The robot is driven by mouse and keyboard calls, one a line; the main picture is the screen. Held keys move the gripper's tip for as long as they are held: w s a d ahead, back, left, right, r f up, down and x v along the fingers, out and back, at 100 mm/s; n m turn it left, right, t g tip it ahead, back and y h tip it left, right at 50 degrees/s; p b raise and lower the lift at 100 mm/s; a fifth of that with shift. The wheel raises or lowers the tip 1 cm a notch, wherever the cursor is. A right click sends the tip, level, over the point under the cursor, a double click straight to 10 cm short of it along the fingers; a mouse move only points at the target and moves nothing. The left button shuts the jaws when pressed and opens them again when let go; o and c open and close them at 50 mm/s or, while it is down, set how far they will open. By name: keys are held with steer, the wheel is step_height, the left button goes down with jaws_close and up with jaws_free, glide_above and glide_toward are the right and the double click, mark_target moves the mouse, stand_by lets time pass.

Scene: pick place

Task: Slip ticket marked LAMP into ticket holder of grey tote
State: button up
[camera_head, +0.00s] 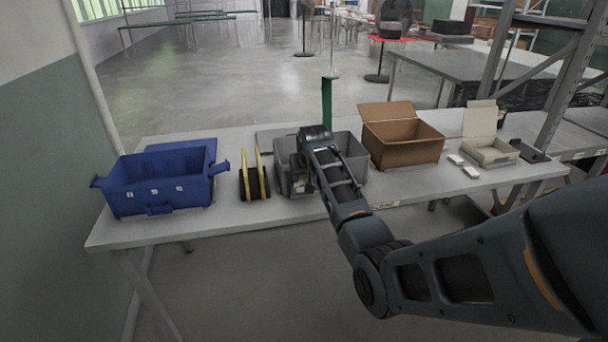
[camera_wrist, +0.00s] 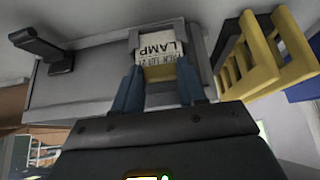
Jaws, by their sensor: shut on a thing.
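The ticket marked LAMP (camera_wrist: 160,48) is pale with dark print and looks upside down in the wrist view. My gripper (camera_wrist: 160,70) is shut on it, with one blue-grey finger at each side and a tan strip between them.
A yellow and black rack (camera_head: 254,182) stands just left of the grey tote, and a blue tote (camera_head: 157,190) stands farther left. An open cardboard box (camera_head: 403,148) is on the right. Beyond it are a smaller open box (camera_head: 489,153) and small white blocks (camera_head: 471,172).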

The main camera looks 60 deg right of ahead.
stand_by(0.3)
steer(key=o, duration=1.1)
steer(key=shift+c, duration=0.6)
step_height(320, 180, up, 8)
steer(key=p, duration=0.5)
steer(key=shift+a+f, duration=0.1)
stand_by(0.7)
